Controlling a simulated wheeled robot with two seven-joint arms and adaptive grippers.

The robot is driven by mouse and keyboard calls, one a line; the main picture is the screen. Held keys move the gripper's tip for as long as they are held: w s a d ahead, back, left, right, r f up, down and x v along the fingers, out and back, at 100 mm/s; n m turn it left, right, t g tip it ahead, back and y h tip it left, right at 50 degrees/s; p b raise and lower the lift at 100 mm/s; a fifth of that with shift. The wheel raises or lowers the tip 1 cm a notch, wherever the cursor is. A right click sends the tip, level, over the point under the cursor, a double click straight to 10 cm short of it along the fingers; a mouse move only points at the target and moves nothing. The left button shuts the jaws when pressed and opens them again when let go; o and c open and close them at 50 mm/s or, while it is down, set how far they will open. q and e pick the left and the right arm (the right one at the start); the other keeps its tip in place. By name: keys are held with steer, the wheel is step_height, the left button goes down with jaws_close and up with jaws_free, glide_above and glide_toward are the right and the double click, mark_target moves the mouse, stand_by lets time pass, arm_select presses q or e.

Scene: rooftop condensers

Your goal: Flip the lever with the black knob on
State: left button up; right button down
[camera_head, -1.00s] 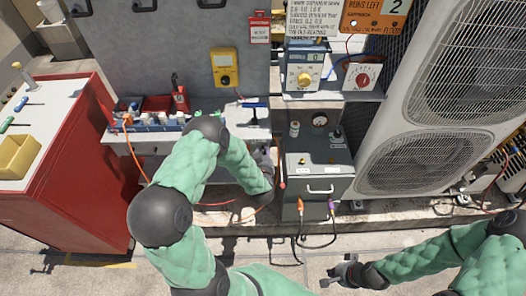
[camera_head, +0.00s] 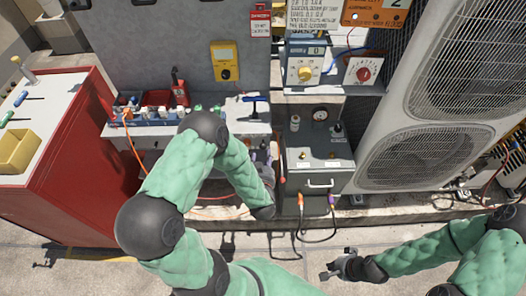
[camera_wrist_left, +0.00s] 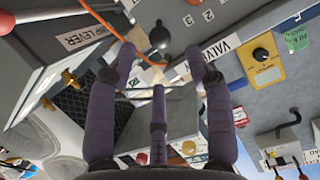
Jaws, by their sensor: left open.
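A round black knob (camera_wrist_left: 159,37) shows in the left wrist view, beyond and between the fingertips of my left gripper (camera_wrist_left: 165,60). The gripper's fingers are apart and the knob looks clear of them; the exact gap in depth is unclear. In the head view my left gripper (camera_head: 264,156) is left of the grey box (camera_head: 318,160), partly hidden by my forearm, and I cannot make out this knob there. My right gripper (camera_head: 338,268) hangs low over the floor, away from the box; its jaw opening is too small to judge.
A red-tipped handle (camera_wrist_left: 75,14) lies near the left gripper, beside a "LEVER" label (camera_wrist_left: 88,35). A yellow meter (camera_head: 225,61) hangs on the wall. A red cabinet (camera_head: 75,175) stands left, condenser units (camera_head: 420,150) right. Cables (camera_head: 315,232) hang from the box front.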

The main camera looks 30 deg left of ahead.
arm_select(q)
steer(key=shift+v, duration=1.7)
